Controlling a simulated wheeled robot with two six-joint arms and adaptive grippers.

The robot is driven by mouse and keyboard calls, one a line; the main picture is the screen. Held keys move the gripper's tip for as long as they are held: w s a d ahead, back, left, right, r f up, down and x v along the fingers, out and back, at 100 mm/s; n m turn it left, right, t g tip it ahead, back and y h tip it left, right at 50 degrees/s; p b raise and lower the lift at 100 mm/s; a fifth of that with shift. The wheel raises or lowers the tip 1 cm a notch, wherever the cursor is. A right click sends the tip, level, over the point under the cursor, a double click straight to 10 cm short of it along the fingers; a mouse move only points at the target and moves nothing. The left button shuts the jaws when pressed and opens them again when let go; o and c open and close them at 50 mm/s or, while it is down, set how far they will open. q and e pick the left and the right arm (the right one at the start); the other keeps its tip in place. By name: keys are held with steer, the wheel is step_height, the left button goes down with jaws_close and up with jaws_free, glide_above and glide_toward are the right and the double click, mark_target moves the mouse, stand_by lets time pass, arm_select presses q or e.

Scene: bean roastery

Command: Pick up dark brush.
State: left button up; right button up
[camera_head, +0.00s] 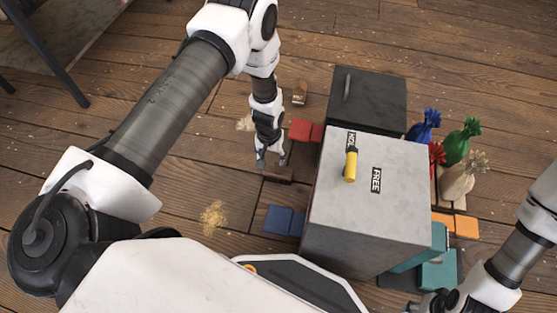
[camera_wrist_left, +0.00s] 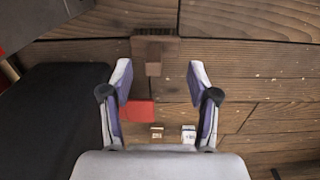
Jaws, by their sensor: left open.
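A dark brown brush (camera_head: 278,173) lies on the wooden floor left of the grey box. In the left wrist view the brush (camera_wrist_left: 153,50) shows as a T shape, its handle pointing toward the gap between the fingers. My left gripper (camera_head: 270,158) is open and empty, above the floor just beyond the brush in the head view. In the left wrist view its fingers (camera_wrist_left: 158,85) are spread, with the brush ahead of the tips. My right gripper (camera_head: 430,301) is partly in view at the bottom edge; its jaws are unclear.
Right of the brush stands a grey box (camera_head: 340,221) with a yellow-handled item (camera_head: 350,165) on top. A black cabinet (camera_head: 385,95) is behind it. Red blocks (camera_head: 300,130), blue blocks (camera_head: 279,220) and another small brown object (camera_head: 299,93) lie nearby.

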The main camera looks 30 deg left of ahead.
mark_target(276, 161)
arm_select(q)
steer(key=w+f+b, duration=0.1)
steer(key=f, duration=0.1)
steer(key=w+f+b, duration=0.1)
steer(key=w+f, duration=0.1)
steer(key=w+f+b, duration=0.1)
steer(key=f+b, duration=0.1)
steer(key=shift+w+a, duration=0.3)
steer(key=f+b, duration=0.1)
steer(key=f, duration=0.1)
steer(key=f+b, duration=0.2)
steer(key=f, duration=0.1)
steer(key=w+f+b, duration=0.1)
steer(key=f+b, duration=0.1)
steer(key=shift+d+f, duration=0.2)
steer(key=shift+f, duration=0.05)
steer(key=shift+r, duration=0.2)
jaws_close()
arm_select(e)
step_height(276, 161, down, 12)
steer(key=shift+w+f, duration=0.15)
